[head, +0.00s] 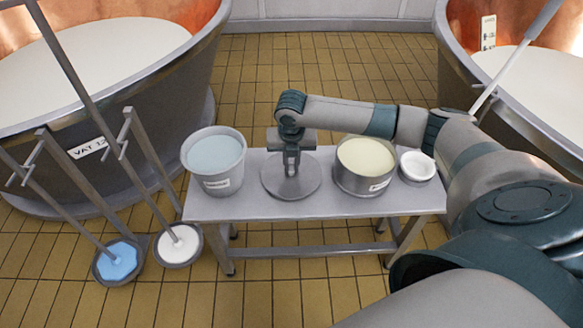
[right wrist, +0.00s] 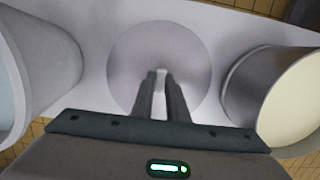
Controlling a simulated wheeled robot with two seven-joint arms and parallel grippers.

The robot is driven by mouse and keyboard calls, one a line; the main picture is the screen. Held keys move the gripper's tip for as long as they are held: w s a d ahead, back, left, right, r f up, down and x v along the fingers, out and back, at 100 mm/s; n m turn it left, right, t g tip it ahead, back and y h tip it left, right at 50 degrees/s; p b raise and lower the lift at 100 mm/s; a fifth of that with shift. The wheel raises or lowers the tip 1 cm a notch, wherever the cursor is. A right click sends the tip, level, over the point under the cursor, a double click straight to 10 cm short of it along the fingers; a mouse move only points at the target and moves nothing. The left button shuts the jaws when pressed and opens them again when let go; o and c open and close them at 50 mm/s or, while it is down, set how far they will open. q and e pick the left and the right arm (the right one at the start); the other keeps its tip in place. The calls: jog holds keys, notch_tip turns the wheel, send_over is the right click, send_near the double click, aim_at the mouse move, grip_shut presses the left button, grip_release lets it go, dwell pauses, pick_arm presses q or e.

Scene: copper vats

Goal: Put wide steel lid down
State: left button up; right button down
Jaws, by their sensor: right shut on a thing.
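The wide steel lid (head: 272,184) is a flat grey disc at the middle of the steel bench, between a grey bucket and a steel pot. It also shows in the right wrist view (right wrist: 130,62). It looks level and at or very near the bench top; I cannot tell whether it touches. My right gripper (head: 291,170) points down over the lid's middle. Its fingers (right wrist: 161,78) are shut on the lid's handle, which they mostly hide. My left gripper is not in view.
The bench (head: 318,205) also carries the grey bucket (head: 228,181) of pale blue liquid, the steel pot (head: 358,183) of cream liquid and a small white dish (head: 417,167). Copper vats stand at back left (head: 170,75) and right (head: 470,72). Long-handled tools (head: 118,262) stand left of the bench.

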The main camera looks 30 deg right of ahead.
notch_tip(320, 180, down, 2)
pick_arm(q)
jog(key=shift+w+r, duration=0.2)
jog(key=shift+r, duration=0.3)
pick_arm(e)
jog(key=shift+f, duration=0.1)
jog(key=c, duration=1.8)
grip_release()
jog(key=shift+f, duration=0.1)
jog(key=shift+o, duration=0.3)
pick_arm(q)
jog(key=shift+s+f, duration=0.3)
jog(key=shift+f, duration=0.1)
